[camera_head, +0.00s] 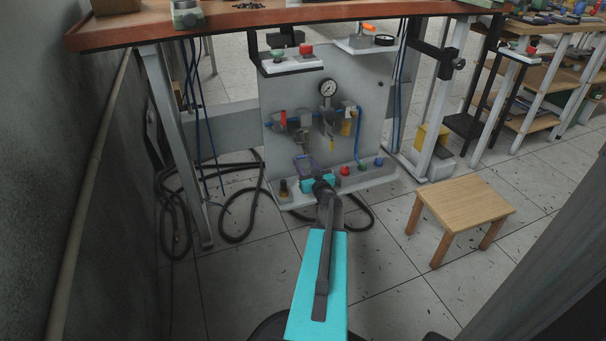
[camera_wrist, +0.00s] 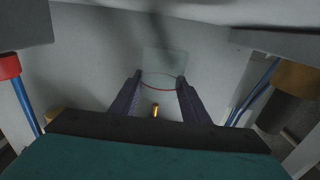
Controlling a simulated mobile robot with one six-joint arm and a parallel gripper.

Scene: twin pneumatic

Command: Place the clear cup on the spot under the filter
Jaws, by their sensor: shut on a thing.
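My gripper (camera_head: 306,164) is low in front of the grey panel in the head view, with its purple fingers just above the bottom shelf. The fingers also show in the wrist view (camera_wrist: 159,80), closed on the clear cup (camera_wrist: 166,62), a pale see-through shape between their tips. A thin red curved line crosses the cup; I cannot tell if it is on the cup or behind it. In the head view the cup is too faint to make out. The filter units (camera_head: 302,121) hang on the panel above my gripper. The spot itself is not clearly visible.
The bottom shelf (camera_head: 375,185) carries red, green and blue knobs on the right and a dark-and-brass piece (camera_head: 284,188) on the left. A gauge (camera_head: 327,88) sits higher on the panel. Black hoses (camera_head: 236,238) lie left; a wooden stool (camera_head: 464,203) stands right.

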